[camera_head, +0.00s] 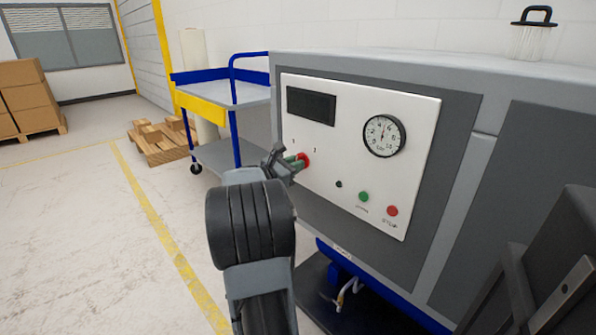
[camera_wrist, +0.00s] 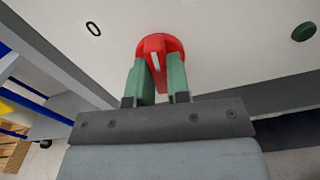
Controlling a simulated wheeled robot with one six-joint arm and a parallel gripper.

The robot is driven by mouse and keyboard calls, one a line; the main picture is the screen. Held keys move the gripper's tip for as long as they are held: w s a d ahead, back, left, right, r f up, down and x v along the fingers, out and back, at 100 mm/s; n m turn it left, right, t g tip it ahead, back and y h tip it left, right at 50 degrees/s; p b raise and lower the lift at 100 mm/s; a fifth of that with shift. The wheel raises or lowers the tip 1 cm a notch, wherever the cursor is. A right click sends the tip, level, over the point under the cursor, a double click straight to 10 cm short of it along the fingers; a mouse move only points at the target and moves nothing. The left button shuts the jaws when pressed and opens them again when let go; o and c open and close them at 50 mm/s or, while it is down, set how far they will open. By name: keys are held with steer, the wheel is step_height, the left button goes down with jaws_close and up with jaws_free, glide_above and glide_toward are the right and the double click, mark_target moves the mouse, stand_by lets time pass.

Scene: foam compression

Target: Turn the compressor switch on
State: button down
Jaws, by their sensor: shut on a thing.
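The compressor (camera_head: 350,130) is a grey cabinet with a white control panel (camera_head: 330,145). The switch is a red rotary knob (camera_wrist: 155,47) with a white mark on its grip; it also shows in the head view (camera_head: 304,160). My gripper (camera_wrist: 157,75) has green fingers, one on each side of the knob's grip, and is shut on it. In the wrist view the grip stands close to upright, tilted a little, with a "0" label (camera_wrist: 93,29) to its upper left. The fingers hide part of the knob in the head view.
The panel also has a round gauge (camera_head: 384,136), a dark display (camera_head: 311,105), a green button (camera_head: 364,196) and a red button (camera_head: 392,211). A blue cart (camera_head: 225,95) stands left of the compressor.

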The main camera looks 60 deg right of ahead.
steer(key=shift+f+m+b, duration=0.15)
steer(key=shift+m+b, duration=1.25)
steer(key=shift+b, duration=0.45)
steer(key=shift+f+m+b, duration=0.15)
steer(key=shift+m+b, duration=1.25)
steer(key=shift+b, duration=0.4)
steer(key=c, duration=1.5)
jaws_free()
steer(key=shift+r, duration=0.2)
steer(key=o, duration=1.4)
steer(key=shift+r, duration=0.1)
steer(key=shift+v, duration=3.55)
steer(key=shift+d, duration=0.1)
